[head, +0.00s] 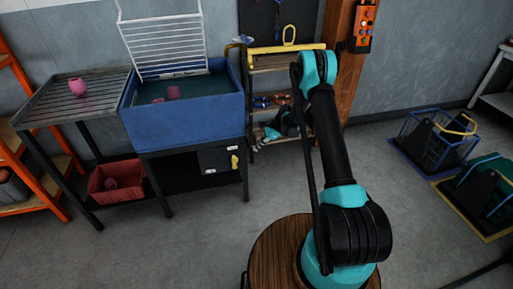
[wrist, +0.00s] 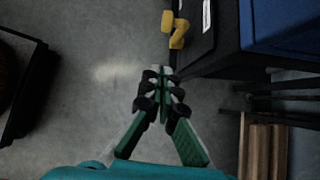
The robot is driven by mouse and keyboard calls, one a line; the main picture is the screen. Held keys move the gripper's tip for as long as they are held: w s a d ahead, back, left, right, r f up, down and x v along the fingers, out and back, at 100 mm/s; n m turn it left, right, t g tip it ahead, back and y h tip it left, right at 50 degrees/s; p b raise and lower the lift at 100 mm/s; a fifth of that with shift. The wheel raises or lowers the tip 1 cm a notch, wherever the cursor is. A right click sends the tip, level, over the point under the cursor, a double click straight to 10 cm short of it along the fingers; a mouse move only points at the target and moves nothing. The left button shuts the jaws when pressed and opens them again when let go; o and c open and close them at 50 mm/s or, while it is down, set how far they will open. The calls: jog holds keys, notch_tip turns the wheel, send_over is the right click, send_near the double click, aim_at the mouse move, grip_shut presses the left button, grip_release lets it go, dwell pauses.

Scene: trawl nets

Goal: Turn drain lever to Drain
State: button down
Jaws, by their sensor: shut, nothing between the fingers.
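The yellow drain lever (head: 234,162) is on the dark panel (head: 217,158) under the blue tank (head: 190,118). The lever also shows in the wrist view (wrist: 179,34), at the top centre beside the panel's edge. My gripper (wrist: 161,76) is shut and empty. In the wrist view its fingertips lie a little below the lever in the picture, apart from it. In the head view my gripper (head: 283,124) is right of the tank stand, in front of the shelf, partly hidden by my arm. The label lettering is too small to read.
A wire rack (head: 165,45) stands in the tank, with pink things in the water. A shelf unit (head: 262,68) and wooden post (head: 341,50) are right of the tank. Floor before the panel is clear.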

aim_at(234, 161)
jog(key=s+a+f, duration=0.1)
jog(key=a+f, duration=0.5)
jog(key=a, duration=0.2)
jog(key=shift+a, duration=0.1)
dwell(0.3)
jog(key=shift+s+a+r+h, duration=0.1)
jog(key=shift+a+h, duration=0.15)
jog(key=shift+h, duration=0.15)
